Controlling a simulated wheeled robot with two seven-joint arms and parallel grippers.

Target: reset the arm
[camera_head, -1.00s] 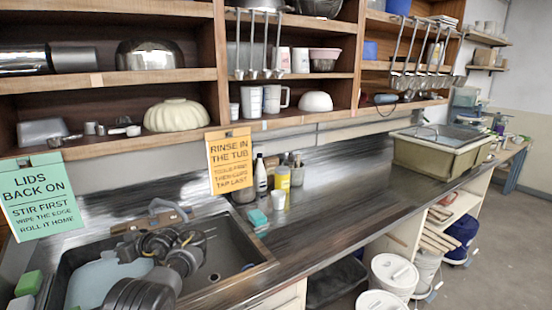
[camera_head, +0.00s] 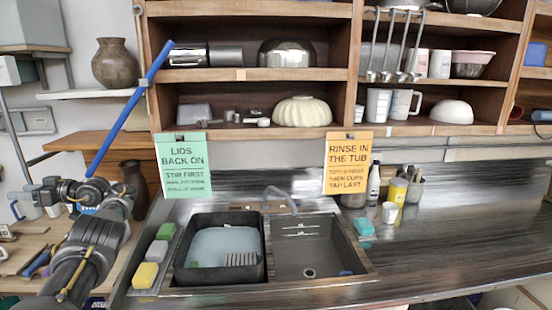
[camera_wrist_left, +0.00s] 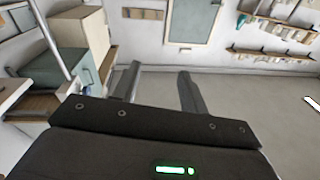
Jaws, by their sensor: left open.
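My left arm comes in from the lower left in the head view, and its wrist end with the left gripper (camera_head: 70,190) is up at the left, left of the sink counter. The fingers are hard to make out there. In the left wrist view the two fingers of the left gripper (camera_wrist_left: 160,80) stand apart with nothing between them; wall and floor show beyond. My right gripper is not in view.
The sink (camera_head: 318,246) holds a dark tub (camera_head: 180,262) with pale-blue contents. Sponges, including a yellow one (camera_head: 145,275), line its left side. Shelves (camera_head: 250,75) with bowls hang above; the counter right of the sink is largely clear.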

